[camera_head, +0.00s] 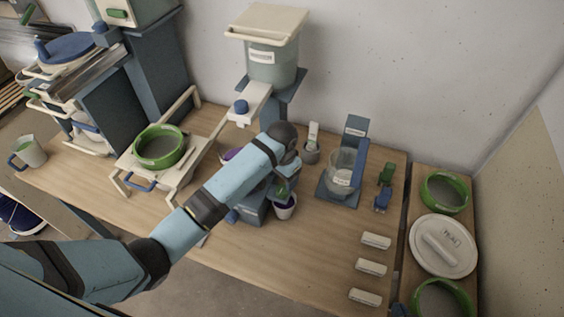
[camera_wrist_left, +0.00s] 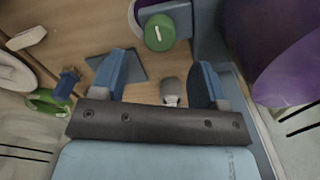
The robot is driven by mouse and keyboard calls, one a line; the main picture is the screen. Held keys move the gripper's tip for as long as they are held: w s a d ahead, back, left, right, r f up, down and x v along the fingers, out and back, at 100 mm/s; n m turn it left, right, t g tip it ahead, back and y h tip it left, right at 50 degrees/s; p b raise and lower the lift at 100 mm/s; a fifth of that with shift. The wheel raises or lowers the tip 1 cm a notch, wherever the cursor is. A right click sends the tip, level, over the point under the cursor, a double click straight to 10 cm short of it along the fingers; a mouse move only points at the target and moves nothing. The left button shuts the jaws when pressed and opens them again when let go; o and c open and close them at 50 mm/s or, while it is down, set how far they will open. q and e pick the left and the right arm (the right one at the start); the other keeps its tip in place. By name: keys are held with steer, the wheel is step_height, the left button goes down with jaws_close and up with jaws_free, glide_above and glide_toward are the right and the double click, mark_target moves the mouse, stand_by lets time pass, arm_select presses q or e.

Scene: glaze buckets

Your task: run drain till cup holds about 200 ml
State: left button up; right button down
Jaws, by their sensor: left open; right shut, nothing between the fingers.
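A white cup (camera_head: 285,210) with purple inside stands by a blue block (camera_head: 251,207) at the middle of the bench. A green knob (camera_head: 281,191) is just above the cup. In the left wrist view the green knob (camera_wrist_left: 159,33) has a white line on its face, and part of the cup's pale rim (camera_wrist_left: 137,22) shows behind it. My left gripper (camera_head: 288,171) is over the knob, partly hidden by its own wrist. In the left wrist view its fingers (camera_wrist_left: 162,76) are open and apart, with the knob beyond them, not between them. The liquid level is too small to read. My right gripper is out of view.
A clear jug (camera_head: 342,180) stands on a blue stand right of the cup. A lidded bucket (camera_head: 271,62) sits on a raised support behind. A green-rimmed bowl (camera_head: 159,147) rests on a white rack at left. Bare bench lies in front of the cup.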

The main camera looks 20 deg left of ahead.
arm_select(q)
step_height(320, 180, up, 8)
steer(key=shift+b, duration=0.4)
steer(key=t+h, duration=0.1)
steer(key=t, duration=0.1)
glide_toward(282, 189)
step_height(282, 189, down, 3)
steer(key=s+d, duration=0.2)
steer(key=s+a+f+n+t+h, duration=0.1)
steer(key=s+f+t+h, duration=0.15)
steer(key=s+f, duration=0.4)
steer(key=s+a+t, duration=0.2)
steer(key=s+t, duration=0.1)
steer(key=s, duration=0.4)
steer(key=s+a+n+t, duration=0.1)
steer(key=s+t, duration=0.2)
steer(key=s, duration=0.4)
steer(key=shift+s+a+f, duration=0.2)
steer(key=shift+s+a, duration=0.15)
steer(key=shift+s, duration=0.05)
